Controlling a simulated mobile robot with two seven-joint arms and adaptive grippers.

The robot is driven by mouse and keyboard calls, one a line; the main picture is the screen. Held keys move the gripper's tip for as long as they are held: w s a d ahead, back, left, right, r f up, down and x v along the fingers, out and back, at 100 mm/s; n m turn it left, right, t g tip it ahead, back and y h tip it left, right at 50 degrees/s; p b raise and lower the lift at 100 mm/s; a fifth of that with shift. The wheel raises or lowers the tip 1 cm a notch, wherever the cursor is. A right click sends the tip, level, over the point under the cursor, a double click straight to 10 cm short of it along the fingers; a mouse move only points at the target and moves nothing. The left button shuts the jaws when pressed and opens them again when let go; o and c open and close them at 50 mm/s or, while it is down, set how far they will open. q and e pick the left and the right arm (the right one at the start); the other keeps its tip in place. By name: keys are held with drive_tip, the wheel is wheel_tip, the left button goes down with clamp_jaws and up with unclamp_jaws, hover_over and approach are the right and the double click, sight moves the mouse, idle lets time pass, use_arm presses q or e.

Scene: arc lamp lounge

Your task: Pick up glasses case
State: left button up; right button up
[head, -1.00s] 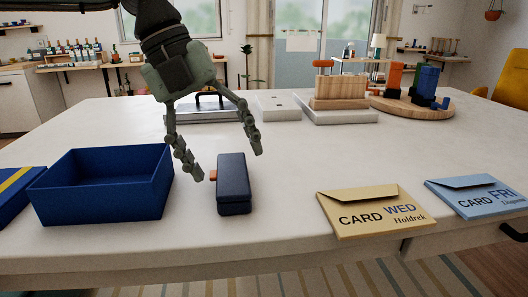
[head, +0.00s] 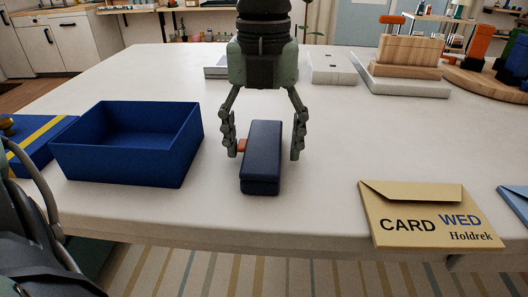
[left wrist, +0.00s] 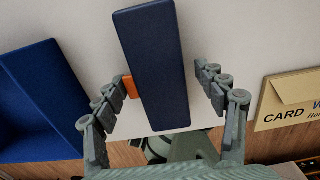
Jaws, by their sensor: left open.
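The dark blue glasses case (head: 262,158) lies on the table, its long side running away from me, with a small orange tab (head: 242,146) on its left side. My left gripper (head: 266,152) is open above and around the case, one finger on each side. In the left wrist view the case (left wrist: 152,65) lies between the open fingers (left wrist: 165,95). The left finger is close to the orange tab (left wrist: 130,87); I cannot tell whether they touch. A gap shows between the right finger and the case. My right gripper is not in view.
An open blue box (head: 125,160) stands left of the case, beside a blue lid with a yellow stripe (head: 42,140). A tan card envelope (head: 425,213) lies at the front right. White boxes and wooden blocks (head: 407,60) stand behind. The table is clear just right of the case.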

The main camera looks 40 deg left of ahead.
use_arm(q)
drive_tip(key=shift+f, duration=0.15)
drive_tip(key=shift+c, duration=0.3)
drive_tip(key=c, duration=0.9)
drive_tip(key=shift+c, duration=0.6)
